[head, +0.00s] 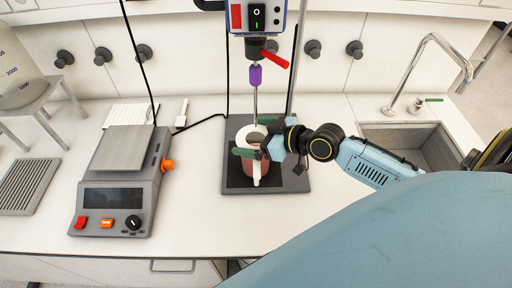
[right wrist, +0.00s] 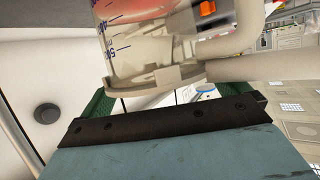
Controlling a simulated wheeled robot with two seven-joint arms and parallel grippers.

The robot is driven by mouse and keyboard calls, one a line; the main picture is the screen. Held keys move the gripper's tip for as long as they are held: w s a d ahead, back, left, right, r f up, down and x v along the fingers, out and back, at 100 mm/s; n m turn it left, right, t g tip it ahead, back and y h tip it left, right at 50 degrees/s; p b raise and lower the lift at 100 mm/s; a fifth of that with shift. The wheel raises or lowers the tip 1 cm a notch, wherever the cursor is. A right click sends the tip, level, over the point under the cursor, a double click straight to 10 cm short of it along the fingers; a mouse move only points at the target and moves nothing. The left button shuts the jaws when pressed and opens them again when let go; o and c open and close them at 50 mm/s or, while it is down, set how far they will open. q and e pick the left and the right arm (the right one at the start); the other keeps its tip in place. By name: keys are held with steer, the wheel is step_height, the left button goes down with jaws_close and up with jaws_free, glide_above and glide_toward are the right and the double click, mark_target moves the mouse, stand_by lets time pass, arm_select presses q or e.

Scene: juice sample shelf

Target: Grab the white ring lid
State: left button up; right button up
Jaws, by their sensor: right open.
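The white ring lid (head: 244,132) sits at the top of a jug (head: 248,168) with reddish juice, around the thin stirrer shaft. My right gripper (head: 262,150) is at the jug's upper right side, its green fingers near the rim and lid. In the right wrist view, the pale rim band (right wrist: 155,88) lies just beyond and between the open green fingers; lid and rim are hard to tell apart there. The jug's marked wall (right wrist: 125,45) and handle (right wrist: 270,66) show too. I cannot tell whether the fingers touch anything. My left gripper is not in view.
The jug stands on the dark stand base (head: 292,181), below the stirrer motor (head: 257,17) and purple coupling (head: 256,76). A grey scale (head: 118,190) is at left, a sink (head: 425,146) at right. The counter (head: 200,225) in front of the stand is clear.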

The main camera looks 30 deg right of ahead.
mark_target(255, 125)
steer(key=shift+c, duration=0.3)
steer(key=c, duration=0.6)
steer(key=shift+c, duration=0.2)
steer(key=shift+r, duration=0.1)
steer(key=shift+r, duration=0.55)
step_height(255, 125, up, 3)
steer(key=shift+f, duration=0.2)
steer(key=s+d+p, duration=0.2)
steer(key=s+d, duration=0.2)
steer(key=s, duration=0.4)
steer(key=s+d+p, duration=0.3)
steer(key=s+d, duration=0.1)
steer(key=s, duration=0.3)
steer(key=shift+s+d+f, duration=0.15)
steer(key=shift+s+d, duration=0.2)
